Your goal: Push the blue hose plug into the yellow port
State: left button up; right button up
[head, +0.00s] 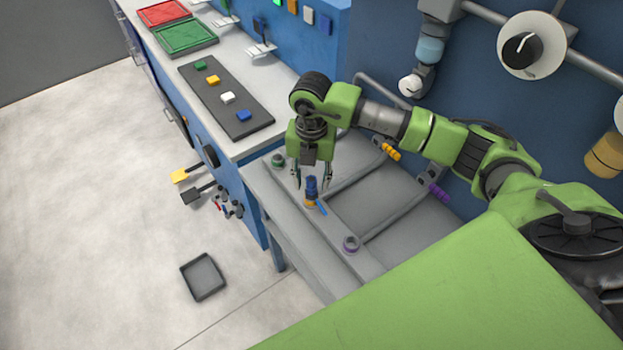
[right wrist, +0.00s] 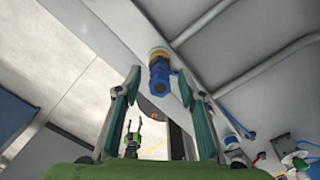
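The blue hose plug (head: 311,185) stands upright at the yellow port (head: 310,202) on the grey bench ledge. In the right wrist view the blue plug (right wrist: 160,72) meets the yellow ring of the port (right wrist: 159,52); how deep it sits cannot be told. My right gripper (head: 312,183) points down over the plug, its fingers spread on either side. In the right wrist view gaps show between the plug and both fingers of my right gripper (right wrist: 160,80). My left gripper (right wrist: 133,126) appears small in that view, fingers apart and empty; it is outside the head view.
A green port (head: 278,160) and a purple port (head: 351,244) flank the yellow one on the ledge. Grey pipes with orange (head: 390,151) and purple (head: 439,193) grips lie behind. A dark board (head: 240,103) with coloured blocks is on the far counter.

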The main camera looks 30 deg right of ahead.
notch_tip(320, 180, up, 12)
dwell(0.6)
